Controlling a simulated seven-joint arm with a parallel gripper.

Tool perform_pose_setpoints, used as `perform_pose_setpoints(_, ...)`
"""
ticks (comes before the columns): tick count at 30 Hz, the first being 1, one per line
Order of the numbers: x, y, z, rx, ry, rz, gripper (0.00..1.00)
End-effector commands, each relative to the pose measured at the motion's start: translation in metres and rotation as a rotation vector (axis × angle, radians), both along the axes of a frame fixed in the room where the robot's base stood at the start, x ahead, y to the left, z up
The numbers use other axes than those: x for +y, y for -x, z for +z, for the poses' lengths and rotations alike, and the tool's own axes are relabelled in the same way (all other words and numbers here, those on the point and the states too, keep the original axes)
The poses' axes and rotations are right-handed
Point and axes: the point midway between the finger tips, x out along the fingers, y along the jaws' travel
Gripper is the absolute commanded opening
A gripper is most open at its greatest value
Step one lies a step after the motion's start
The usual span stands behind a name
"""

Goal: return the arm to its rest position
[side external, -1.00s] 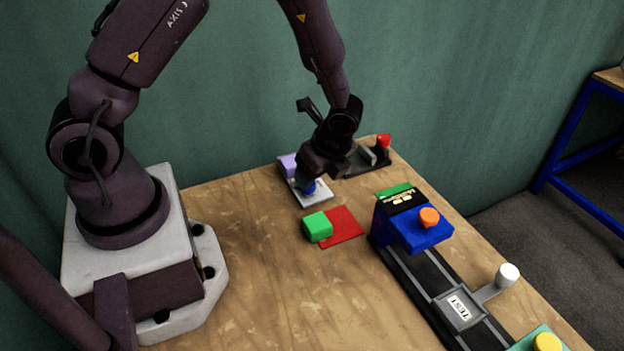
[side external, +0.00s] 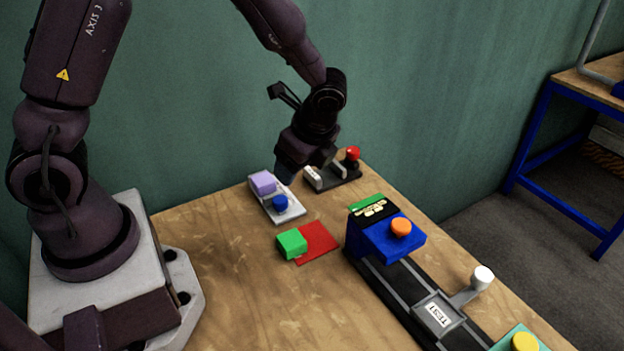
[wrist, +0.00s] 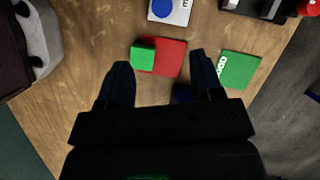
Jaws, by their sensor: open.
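My gripper (side external: 290,170) hangs above the back of the table, over the white plate (side external: 290,213) with the blue button (side external: 280,202) and the lilac block (side external: 263,182). It touches nothing that I can see. In the wrist view my gripper (wrist: 160,76) has its two dark fingers spread apart, with nothing held between them. Beyond the fingertips lie the green cube (wrist: 142,56) and the red square (wrist: 170,55). The cube sits at the left edge of the red square.
A blue press (side external: 385,242) with an orange knob stands on a dark rail to the right. A white-knobbed lever (side external: 481,276) and a yellow button (side external: 525,342) are nearer. A dark device with a red knob (side external: 352,153) stands behind. The table's left front is clear.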

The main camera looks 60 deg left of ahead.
Motion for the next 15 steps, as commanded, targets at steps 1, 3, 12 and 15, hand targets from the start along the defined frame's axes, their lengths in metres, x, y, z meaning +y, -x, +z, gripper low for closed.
perform_pose_setpoints(1, -0.001, 0.008, -0.003, 0.003, 0.002, 0.066, 0.60)
perform_pose_setpoints(3, -0.003, 0.021, 0.004, -0.022, 0.011, 0.209, 0.60)
perform_pose_setpoints(12, -0.008, 0.060, 0.077, -0.258, 0.101, 0.694, 0.60)
perform_pose_setpoints(15, -0.011, 0.076, 0.104, -0.349, 0.164, 0.846, 0.60)
